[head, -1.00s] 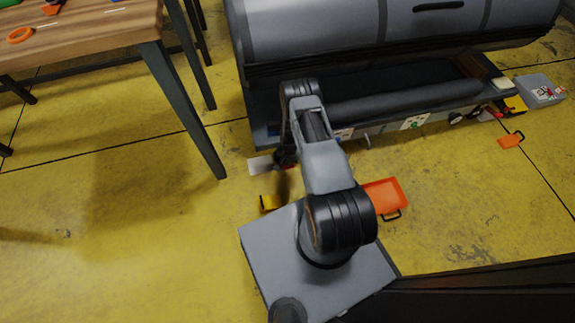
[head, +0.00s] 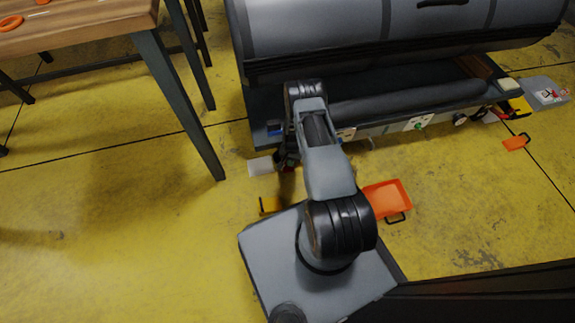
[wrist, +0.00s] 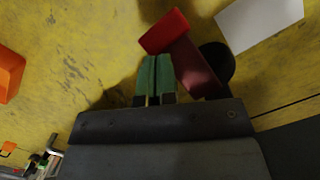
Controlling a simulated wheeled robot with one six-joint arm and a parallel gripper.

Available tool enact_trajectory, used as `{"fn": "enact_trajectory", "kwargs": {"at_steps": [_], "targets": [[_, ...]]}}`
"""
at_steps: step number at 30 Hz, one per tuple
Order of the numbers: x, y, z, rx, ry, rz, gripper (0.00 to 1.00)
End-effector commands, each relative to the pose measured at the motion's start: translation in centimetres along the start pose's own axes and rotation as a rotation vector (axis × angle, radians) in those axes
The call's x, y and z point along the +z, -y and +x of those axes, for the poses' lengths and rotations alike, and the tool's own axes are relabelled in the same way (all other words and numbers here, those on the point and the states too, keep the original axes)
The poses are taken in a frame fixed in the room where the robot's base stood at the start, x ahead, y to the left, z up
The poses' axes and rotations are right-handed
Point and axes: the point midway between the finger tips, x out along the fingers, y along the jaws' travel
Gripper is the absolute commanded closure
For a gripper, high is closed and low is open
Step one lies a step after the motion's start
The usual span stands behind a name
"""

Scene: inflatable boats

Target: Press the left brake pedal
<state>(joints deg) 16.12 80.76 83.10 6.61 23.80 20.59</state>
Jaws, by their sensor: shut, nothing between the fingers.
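In the wrist view a pedal-like piece with a bright red pad (wrist: 164,31) and a dark red arm reaches down to the right. It looks like the brake pedal, but I cannot tell left from right by it. My gripper (wrist: 153,60) has green fingers, shut together and empty, just left of the dark red arm and below the pad. Whether they touch it I cannot tell.
A white plate (head: 261,167) and a yellow piece (head: 269,205) lie left of my arm. An orange tray (head: 389,200) is on the right. The large grey machine (head: 320,35) stands beyond. A wooden table (head: 75,27) is at upper left, with clear yellow floor below it.

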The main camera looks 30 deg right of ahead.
Motion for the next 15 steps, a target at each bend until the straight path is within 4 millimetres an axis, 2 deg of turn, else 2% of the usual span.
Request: {"fn": "enact_trajectory", "kwargs": {"at_steps": [1, 8, 15], "targets": [[-2.2, 0.6, -1.2, -0.027, -0.054, 0.014, 1.00], [-2.1, 0.5, -2.1, -0.025, -0.051, 0.014, 1.00], [-1.4, 0.8, -4.8, -0.019, -0.040, 0.002, 1.00]]}}
